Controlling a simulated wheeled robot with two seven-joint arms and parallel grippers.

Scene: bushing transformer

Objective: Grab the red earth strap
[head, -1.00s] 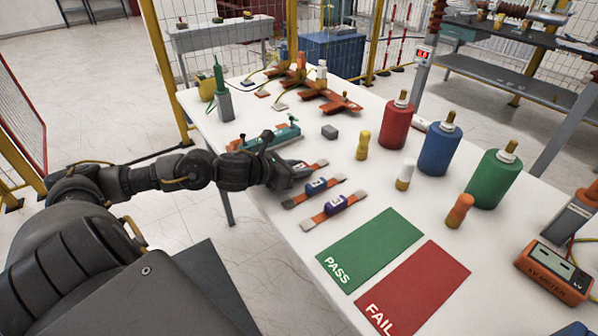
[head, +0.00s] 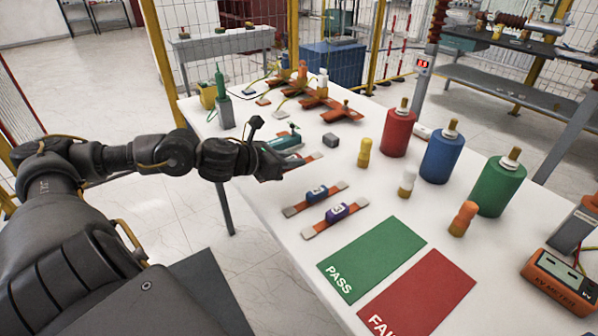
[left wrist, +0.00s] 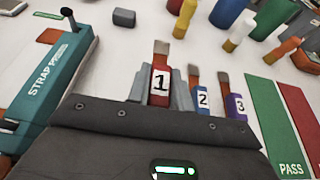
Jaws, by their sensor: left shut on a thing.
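The red earth strap, numbered 1 (left wrist: 160,88), stands between the grey fingers of my left gripper (left wrist: 160,76) in the left wrist view. The fingers are shut on its red middle, and its brown and grey end sticks out beyond them. In the head view my left gripper (head: 284,165) is at the table's left side, beside the teal strap device (head: 284,141), and hides most of the strap. Whether the strap is clear of the table I cannot tell. The blue strap 2 (head: 317,193) and purple strap 3 (head: 337,212) lie nearby. My right gripper is out of view.
Green PASS (head: 371,260) and red FAIL (head: 420,297) mats lie at the front. Red (head: 397,133), blue (head: 441,152) and green (head: 496,183) cylinders stand to the right, with small bushings before them. An orange meter (head: 560,282) is at far right.

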